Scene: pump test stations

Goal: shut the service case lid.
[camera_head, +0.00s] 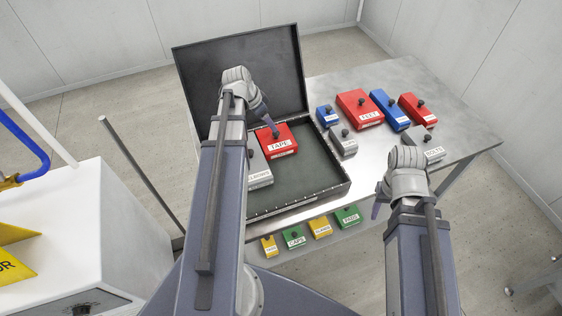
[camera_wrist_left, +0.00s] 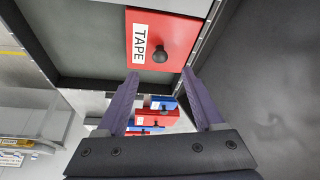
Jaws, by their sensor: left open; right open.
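The service case (camera_head: 325,192) lies on the metal table, a dark tray with its black lid (camera_head: 200,75) standing open at the back. A red TAPE box (camera_head: 280,150) with a dark knob lies inside; it also shows in the left wrist view (camera_wrist_left: 180,35). A grey box (camera_head: 259,181) lies in front of it, partly hidden by my left arm. My left gripper (camera_wrist_left: 160,74) is open and empty, near the TAPE box and in front of the lid. My right gripper (camera_head: 379,203) is open, right of the case's front corner, with its fingers mostly hidden.
Several red, blue and grey boxes with knobs, such as the red box (camera_head: 359,110), stand right of the case. Yellow and green boxes (camera_head: 347,216) sit lower, below the table's front edge. A white cabinet (camera_head: 110,240) stands at left.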

